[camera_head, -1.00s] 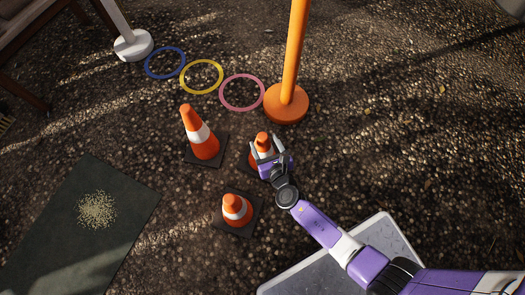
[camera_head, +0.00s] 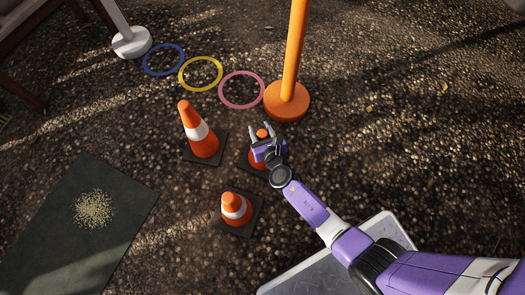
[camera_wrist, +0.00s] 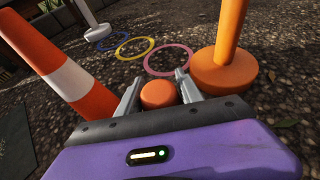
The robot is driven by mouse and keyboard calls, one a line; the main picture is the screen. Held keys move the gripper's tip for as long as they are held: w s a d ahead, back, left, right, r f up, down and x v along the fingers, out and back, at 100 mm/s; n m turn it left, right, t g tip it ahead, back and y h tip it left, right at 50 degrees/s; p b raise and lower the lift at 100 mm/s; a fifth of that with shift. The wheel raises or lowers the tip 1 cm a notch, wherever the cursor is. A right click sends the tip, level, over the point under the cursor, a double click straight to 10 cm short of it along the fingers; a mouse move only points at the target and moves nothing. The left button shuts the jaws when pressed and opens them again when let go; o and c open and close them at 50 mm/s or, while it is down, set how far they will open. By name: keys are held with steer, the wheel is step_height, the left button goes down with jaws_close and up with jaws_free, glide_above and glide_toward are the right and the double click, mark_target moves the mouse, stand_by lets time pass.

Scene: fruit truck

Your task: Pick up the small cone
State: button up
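A small orange cone (camera_head: 263,134) with a black base stands at the middle of the head view, partly hidden by my gripper (camera_head: 262,129). In the wrist view, the round orange top of this cone (camera_wrist: 158,95) sits between the two fingers of my gripper (camera_wrist: 157,92). The fingers are open, one on each side of the top. A second small cone (camera_head: 236,208), orange and white, stands upright on its black base nearer to me. A taller cone (camera_head: 198,132) stands to the left of my gripper; it also shows in the wrist view (camera_wrist: 62,75).
An orange post (camera_head: 287,101) stands on a round base behind the gripped-at cone. Blue (camera_head: 164,60), yellow (camera_head: 200,74) and pink (camera_head: 241,90) rings lie behind the cones. A dark mat (camera_head: 125,215) lies at left. The gravel at right is open.

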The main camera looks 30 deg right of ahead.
jaws_close()
steer(key=shift+r, duration=0.2)
